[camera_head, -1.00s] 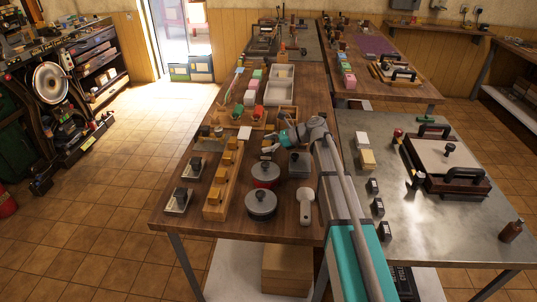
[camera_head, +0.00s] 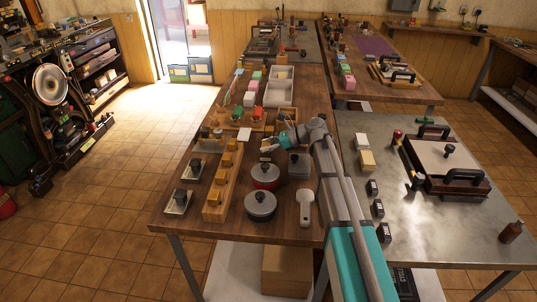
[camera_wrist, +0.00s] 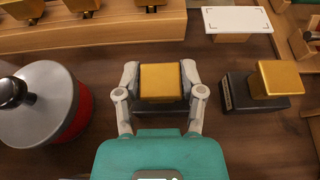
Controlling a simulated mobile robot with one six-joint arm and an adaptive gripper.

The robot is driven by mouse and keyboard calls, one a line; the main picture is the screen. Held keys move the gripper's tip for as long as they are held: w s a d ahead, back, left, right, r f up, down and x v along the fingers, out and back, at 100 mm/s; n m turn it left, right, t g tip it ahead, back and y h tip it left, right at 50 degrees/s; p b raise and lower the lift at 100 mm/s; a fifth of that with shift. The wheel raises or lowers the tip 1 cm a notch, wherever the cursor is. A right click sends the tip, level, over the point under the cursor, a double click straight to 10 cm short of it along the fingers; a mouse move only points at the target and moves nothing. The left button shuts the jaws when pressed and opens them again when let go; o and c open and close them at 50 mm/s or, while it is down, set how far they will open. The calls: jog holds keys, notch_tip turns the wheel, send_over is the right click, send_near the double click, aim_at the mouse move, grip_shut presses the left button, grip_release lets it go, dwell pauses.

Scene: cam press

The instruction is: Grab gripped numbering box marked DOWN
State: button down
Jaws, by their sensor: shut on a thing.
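My gripper (camera_wrist: 160,88) is shut on a numbering box (camera_wrist: 160,80) with a gold top block, one finger on each side. Little of its dark lower part shows, and no DOWN mark is readable on it. I cannot tell whether it touches the table. A second numbering box (camera_wrist: 277,79), gold on a dark base with a small label, stands to the right, apart from the fingers. In the head view my gripper (camera_head: 270,147) is small, above the wooden table beside the red pot.
A red pot with a grey lid (camera_wrist: 38,100) stands close on the left in the wrist view. A wooden rack (camera_wrist: 110,31) with gold blocks and a white plate (camera_wrist: 237,20) lie beyond. The wooden table (camera_head: 285,225) also holds a grey lidded pot (camera_head: 260,206).

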jog(key=shift+r, duration=0.15)
notch_tip(320, 180, up, 3)
jog(key=p, duration=0.3)
jog(key=shift+f, duration=0.2)
jog(key=a+r+p, duration=1)
jog(key=a, duration=0.4)
jog(key=shift+w, duration=0.25)
